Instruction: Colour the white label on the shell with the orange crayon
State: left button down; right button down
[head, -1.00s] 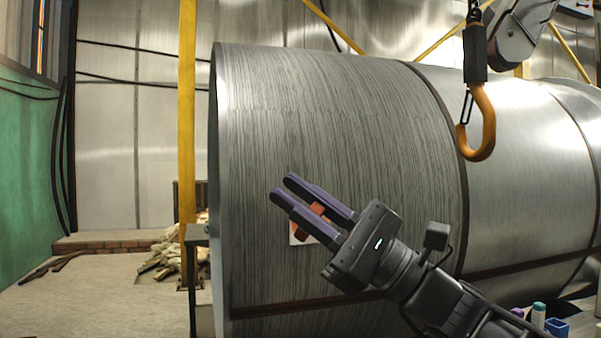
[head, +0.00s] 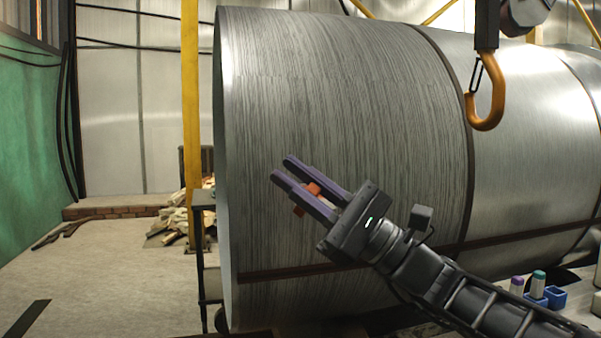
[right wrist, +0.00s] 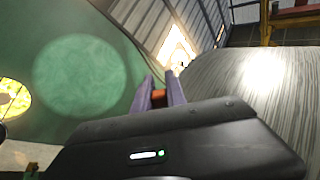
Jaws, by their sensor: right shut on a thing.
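The shell (head: 380,120) is a big grey streaked metal cylinder lying on its side across the head view. My right gripper (head: 283,168) is in front of its lower left side, its two purple fingers shut on the orange crayon (head: 299,211). The crayon sticks out on both sides of the fingers; the right wrist view also shows it (right wrist: 159,97) between them. I cannot tell whether its tip touches the shell. I cannot make out the white label now; the gripper seems to cover it. My left gripper is not in view.
An orange hook (head: 487,105) hangs in front of the shell at the upper right. Purple- and teal-capped crayons (head: 538,284) stand by a blue holder (head: 555,298) at the lower right. A yellow post (head: 191,110) stands left of the shell. The floor at the left is mostly clear.

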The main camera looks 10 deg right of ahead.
jog(key=shift+w+a+p, duration=0.1)
jog(key=shift+w+p, duration=0.45)
jog(key=shift+w, duration=0.9)
jog(key=shift+w+p, duration=0.35)
jog(key=shift+w, duration=0.35)
jog(key=shift+d, duration=2.15)
jog(key=shift+w+d+p, duration=0.15)
jog(key=shift+d+p, duration=0.15)
jog(key=shift+d, duration=0.8)
jog(key=shift+w+d+p, duration=0.1)
jog(key=shift+d+p, duration=0.15)
jog(key=shift+d, duration=0.8)
